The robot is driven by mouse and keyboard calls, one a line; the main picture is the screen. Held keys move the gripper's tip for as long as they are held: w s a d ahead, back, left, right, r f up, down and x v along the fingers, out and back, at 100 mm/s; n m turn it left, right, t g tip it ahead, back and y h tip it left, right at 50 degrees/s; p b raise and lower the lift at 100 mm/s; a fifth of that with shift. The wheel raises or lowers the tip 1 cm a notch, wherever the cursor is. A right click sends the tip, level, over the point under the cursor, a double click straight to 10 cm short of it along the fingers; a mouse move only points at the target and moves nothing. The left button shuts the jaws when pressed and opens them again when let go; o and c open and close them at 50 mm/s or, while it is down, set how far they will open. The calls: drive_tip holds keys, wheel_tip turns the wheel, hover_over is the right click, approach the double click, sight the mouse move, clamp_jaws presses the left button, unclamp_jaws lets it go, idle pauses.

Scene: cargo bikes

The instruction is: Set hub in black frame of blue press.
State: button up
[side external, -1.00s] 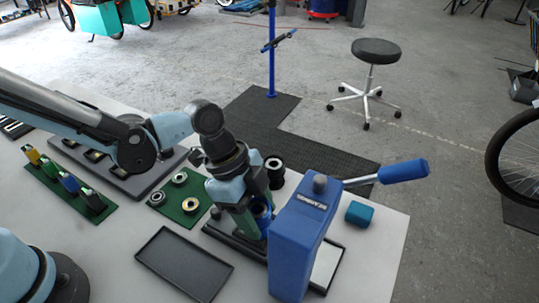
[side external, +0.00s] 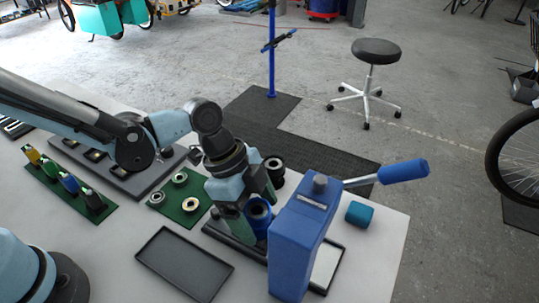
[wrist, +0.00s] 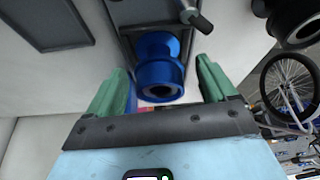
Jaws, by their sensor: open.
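The blue hub (side external: 258,215), a short flanged cylinder with a dark bore, stands upright inside the black frame (side external: 222,236) of the blue press (side external: 296,245). My gripper (side external: 250,202) is open, with its green fingers on either side of the hub's upper part. In the wrist view the hub (wrist: 158,70) lies between and beyond the spread fingers (wrist: 160,82), with visible gaps at both sides. The black frame's edge (wrist: 127,45) shows around it. The press body hides part of the frame and the hub's lower right side.
The press lever (side external: 403,171) sticks out to the right above a teal block (side external: 359,213). A black cylinder (side external: 274,170) stands behind my gripper. A green mat (side external: 172,205) with several rings and an empty dark tray (side external: 184,264) lie to the left.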

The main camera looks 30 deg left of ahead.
drive_tip(key=v, duration=1.1)
drive_tip(key=s+a+n+t+y, duration=0.1)
drive_tip(key=a+n+t+y, duration=0.3)
drive_tip(key=a+n, duration=1.2)
drive_tip(key=a+t, duration=0.2)
drive_tip(key=a, duration=0.1)
drive_tip(key=shift+s+a+f+n+t+y, duration=0.3)
drive_tip(key=shift+a+f+n+t, duration=0.05)
drive_tip(key=shift+n+t, duration=0.05)
